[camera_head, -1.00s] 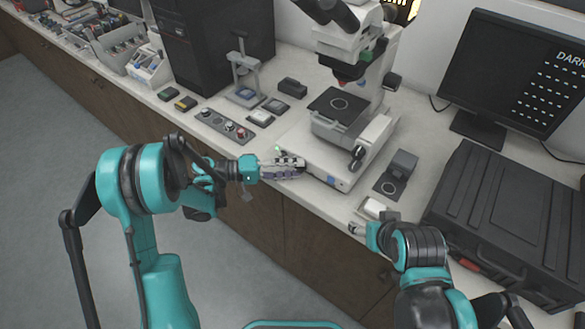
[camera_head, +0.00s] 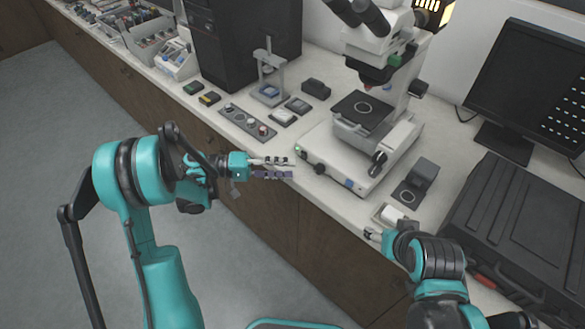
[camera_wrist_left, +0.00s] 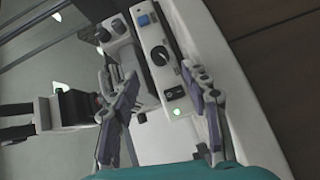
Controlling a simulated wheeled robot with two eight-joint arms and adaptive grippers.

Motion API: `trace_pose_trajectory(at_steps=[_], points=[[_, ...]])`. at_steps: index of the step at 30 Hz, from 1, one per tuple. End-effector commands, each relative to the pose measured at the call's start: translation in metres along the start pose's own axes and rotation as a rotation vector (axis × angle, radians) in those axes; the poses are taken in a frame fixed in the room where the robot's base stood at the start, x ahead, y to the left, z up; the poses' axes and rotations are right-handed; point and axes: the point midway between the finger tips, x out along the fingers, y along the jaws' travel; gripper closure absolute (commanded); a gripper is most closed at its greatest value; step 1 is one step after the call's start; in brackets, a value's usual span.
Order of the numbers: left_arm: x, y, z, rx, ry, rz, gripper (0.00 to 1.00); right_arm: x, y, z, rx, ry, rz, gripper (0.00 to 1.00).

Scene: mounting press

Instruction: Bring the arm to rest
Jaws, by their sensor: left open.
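My left gripper (camera_head: 290,168) is open and empty, in front of the bench's front edge in the head view. In the left wrist view its two fingers (camera_wrist_left: 162,100) stand apart, with the microscope's base (camera_wrist_left: 155,50) seen between and beyond them. My right gripper (camera_head: 372,235) is at the lower right in the head view, over the bench edge beside a small white block (camera_head: 391,215). Its fingers are small there, and I cannot tell whether they are open or shut.
A microscope (camera_head: 372,120) stands on the bench behind my left gripper. A small press (camera_head: 268,80), a strip with knobs (camera_head: 247,122), a black case (camera_head: 525,225) and a monitor (camera_head: 530,85) also stand there. The floor (camera_head: 60,130) at left is clear.

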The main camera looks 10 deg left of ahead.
Motion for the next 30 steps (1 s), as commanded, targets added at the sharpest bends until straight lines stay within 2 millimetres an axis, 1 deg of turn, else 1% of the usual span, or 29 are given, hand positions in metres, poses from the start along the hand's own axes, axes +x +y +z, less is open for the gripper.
trace_pose_trajectory(at_steps=[14,19,23,26,30], points=[[0.0,0.0,0.0,0.0,0.0,0.0,0.53,0.0,0.0,0.0,0.0,0.0,0.0,0.36],[0.004,0.006,0.001,-0.011,0.007,-0.05,0.53,0.0,0.0,0.0,0.0,0.0,0.0,0.36],[0.012,0.018,0.008,-0.03,0.025,-0.178,0.53,0.0,0.0,0.0,0.0,0.0,0.0,0.36],[0.015,0.027,0.021,-0.037,0.05,-0.328,0.53,0.0,0.0,0.0,0.0,0.0,0.0,0.36],[0.008,0.034,0.046,-0.021,0.091,-0.544,0.53,0.0,0.0,0.0,0.0,0.0,0.0,0.36]])
